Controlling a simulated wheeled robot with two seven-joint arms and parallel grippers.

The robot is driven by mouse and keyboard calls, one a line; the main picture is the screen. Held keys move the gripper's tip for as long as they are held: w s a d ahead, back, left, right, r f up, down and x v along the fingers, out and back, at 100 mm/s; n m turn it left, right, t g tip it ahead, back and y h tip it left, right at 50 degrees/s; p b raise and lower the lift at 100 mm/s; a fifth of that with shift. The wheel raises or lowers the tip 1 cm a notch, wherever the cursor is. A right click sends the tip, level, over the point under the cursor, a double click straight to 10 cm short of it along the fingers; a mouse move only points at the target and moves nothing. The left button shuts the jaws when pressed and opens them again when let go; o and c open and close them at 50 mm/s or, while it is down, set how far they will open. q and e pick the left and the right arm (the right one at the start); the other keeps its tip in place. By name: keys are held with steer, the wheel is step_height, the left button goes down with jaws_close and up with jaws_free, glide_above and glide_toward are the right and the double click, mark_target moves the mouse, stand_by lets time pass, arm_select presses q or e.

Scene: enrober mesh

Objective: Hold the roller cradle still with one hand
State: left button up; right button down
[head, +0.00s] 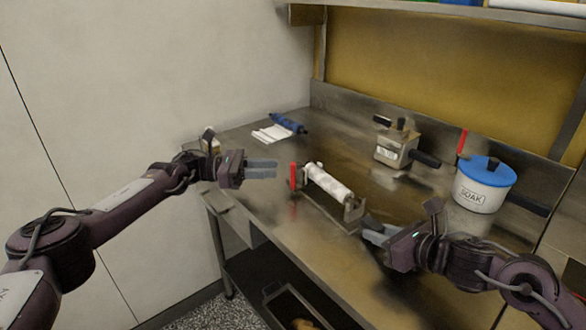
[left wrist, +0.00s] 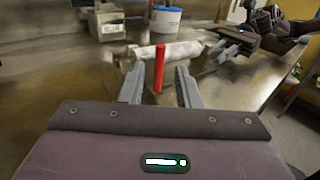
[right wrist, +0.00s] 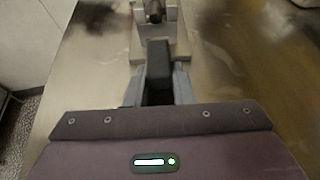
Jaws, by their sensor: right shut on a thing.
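The roller cradle (head: 353,212) is a metal frame on the steel bench, holding a white mesh-like roller (head: 329,184). A red upright handle (head: 293,178) stands at its left end. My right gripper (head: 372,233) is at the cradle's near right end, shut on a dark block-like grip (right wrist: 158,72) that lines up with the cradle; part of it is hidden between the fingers. My left gripper (head: 277,168) is open and empty, to the left of the red handle. In the left wrist view the red handle (left wrist: 159,68) shows just beyond and between the open fingers.
A blue roll with white sheet (head: 280,129) lies at the back left of the bench. A metal box with a black handle (head: 393,150) and a white pot with a blue lid (head: 482,190) stand at the back right. A tray (head: 290,305) sits on the lower shelf.

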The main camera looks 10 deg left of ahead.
mark_target(293, 188)
arm_select(q)
steer(key=d, duration=0.4)
steer(key=w+d, duration=0.1)
steer(key=d, duration=0.1)
steer(key=shift+d, duration=0.35)
jaws_close()
